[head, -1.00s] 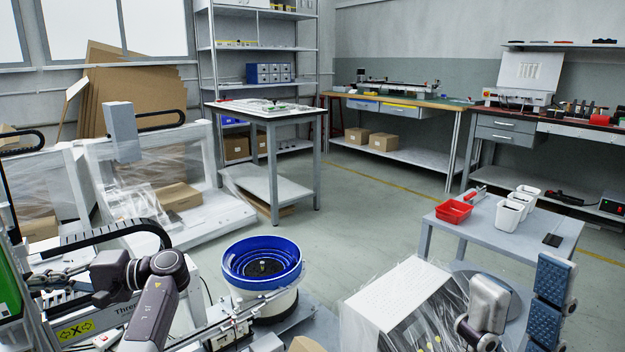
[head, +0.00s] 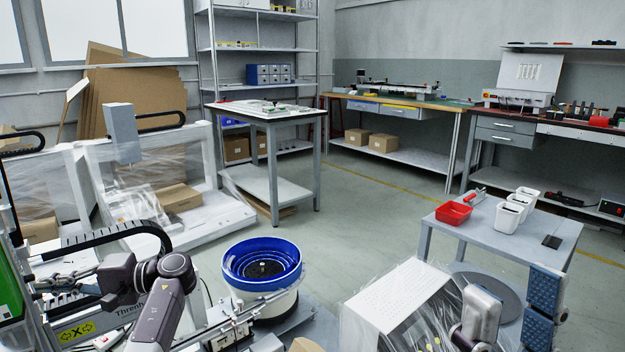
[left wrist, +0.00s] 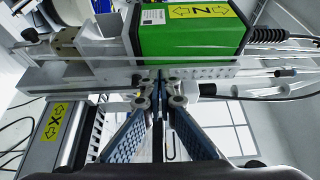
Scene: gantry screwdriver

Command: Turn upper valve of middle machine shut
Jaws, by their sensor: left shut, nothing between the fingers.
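The gantry machine at the lower left has a yellow X label (head: 77,331) on its rail; in the left wrist view its green housing (left wrist: 197,30) carries a yellow Z label. My left gripper (left wrist: 160,90) is shut and empty, its fingertips by the metal rail below the green housing. In the head view my left gripper (head: 50,282) is small beside the machine's cable chain. My right gripper (head: 543,305) shows blue pads at the lower right, partly cut off.
A blue bowl feeder (head: 262,262) stands right of my left arm. A plastic-wrapped unit (head: 400,300) is near the right arm. A small table (head: 470,222) holds a red bin (head: 454,213) and white bins. The middle floor is clear.

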